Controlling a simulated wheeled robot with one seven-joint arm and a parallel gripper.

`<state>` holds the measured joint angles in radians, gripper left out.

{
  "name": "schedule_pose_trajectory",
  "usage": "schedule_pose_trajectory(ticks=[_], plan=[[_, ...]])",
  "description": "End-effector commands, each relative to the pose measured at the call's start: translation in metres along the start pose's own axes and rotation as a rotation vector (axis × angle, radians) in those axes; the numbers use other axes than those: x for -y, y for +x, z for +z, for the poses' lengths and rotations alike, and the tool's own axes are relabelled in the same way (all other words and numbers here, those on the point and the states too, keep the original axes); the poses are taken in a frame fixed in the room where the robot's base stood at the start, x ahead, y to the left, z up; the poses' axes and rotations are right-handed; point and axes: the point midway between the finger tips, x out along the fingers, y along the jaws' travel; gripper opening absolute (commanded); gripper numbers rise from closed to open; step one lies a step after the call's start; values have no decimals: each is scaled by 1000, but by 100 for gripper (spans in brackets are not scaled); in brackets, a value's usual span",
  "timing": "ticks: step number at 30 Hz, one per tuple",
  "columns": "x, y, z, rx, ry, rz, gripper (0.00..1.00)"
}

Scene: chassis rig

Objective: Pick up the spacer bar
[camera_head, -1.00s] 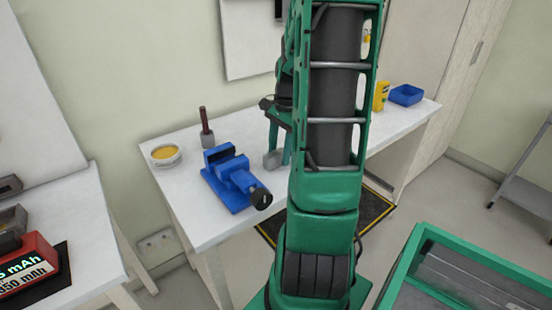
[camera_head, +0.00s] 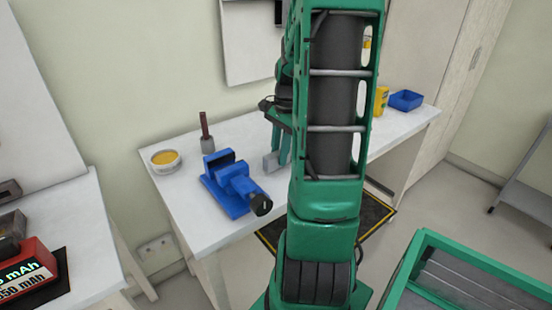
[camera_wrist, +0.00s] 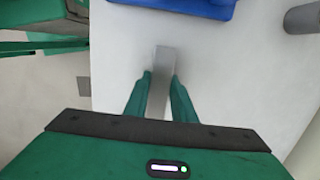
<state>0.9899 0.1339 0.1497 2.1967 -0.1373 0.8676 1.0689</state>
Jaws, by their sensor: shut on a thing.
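The spacer bar (camera_wrist: 164,64) is a plain grey block between the two green fingers of my gripper (camera_wrist: 161,82) in the wrist view. The fingers are shut on it, and its far end sticks out past the fingertips. In the head view the bar (camera_head: 270,163) shows at the left of my gripper (camera_head: 279,155), over the white workbench (camera_head: 185,190). My arm hides part of the gripper there. I cannot tell for sure how high the bar is above the bench top.
A blue vise (camera_head: 232,185) stands close to the left of the gripper. A yellow-filled round tub (camera_head: 165,160) and a brown-handled tool (camera_head: 205,130) stand behind it. A blue bin (camera_head: 405,100) and a yellow container (camera_head: 381,98) are at the bench's right end.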

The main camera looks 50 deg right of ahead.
Motion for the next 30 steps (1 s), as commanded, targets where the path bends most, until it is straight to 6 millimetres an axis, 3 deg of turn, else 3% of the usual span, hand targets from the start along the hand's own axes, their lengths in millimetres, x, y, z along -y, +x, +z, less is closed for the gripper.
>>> schedule_pose_trajectory(ticks=[4, 15, 21, 30], plan=[[1, -28, 3, -4, -3, -5, 0], [-55, -62, 53, -2, -4, -3, 0], [-76, -76, 72, -2, -4, -3, 0], [-90, -85, 84, 0, -2, 0, 0]])
